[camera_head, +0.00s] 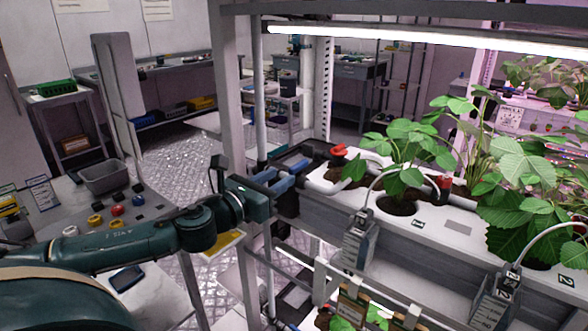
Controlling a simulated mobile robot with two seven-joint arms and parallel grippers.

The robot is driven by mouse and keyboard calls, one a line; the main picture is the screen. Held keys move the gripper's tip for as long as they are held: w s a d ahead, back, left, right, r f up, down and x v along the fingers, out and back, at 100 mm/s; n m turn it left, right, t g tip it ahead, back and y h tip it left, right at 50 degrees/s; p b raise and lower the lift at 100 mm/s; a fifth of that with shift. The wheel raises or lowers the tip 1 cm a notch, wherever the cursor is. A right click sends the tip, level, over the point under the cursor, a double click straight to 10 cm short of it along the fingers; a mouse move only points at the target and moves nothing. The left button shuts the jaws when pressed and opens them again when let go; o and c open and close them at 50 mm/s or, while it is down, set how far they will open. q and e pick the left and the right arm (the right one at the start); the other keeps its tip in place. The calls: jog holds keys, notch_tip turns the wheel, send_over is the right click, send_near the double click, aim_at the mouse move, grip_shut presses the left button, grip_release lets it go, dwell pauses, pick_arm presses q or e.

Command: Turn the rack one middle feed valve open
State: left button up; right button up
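My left gripper (284,176) reaches in from the left at the near left end of the upper rack trough (440,245). Its two blue fingers are apart, with nothing seen held between them. A red valve handle (338,150) sits on the grey pipework at the trough's left end, a little right of and beyond the fingertips, apart from them. A second red handle (445,182) shows farther right, among the plants. I cannot tell from this view which handle is the middle feed valve, or how far either is turned. My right gripper is not in view.
Leafy plants (405,165) grow from holes in the trough, with thin hoses curving down to grey numbered boxes (358,240). A lower tier with plants lies below. A table with a grey bin (103,178) is at left.

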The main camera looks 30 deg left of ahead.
aim_at(289, 170)
pick_arm(q)
jog(key=w, duration=0.1)
jog(key=w+p, duration=0.1)
jog(key=w, duration=0.3)
jog(key=shift+d+r, duration=0.15)
jog(key=shift+d, duration=0.1)
jog(key=shift+w+d+p, duration=0.1)
jog(key=shift+w+p, duration=0.25)
jog(key=shift+w, duration=0.3)
grip_shut()
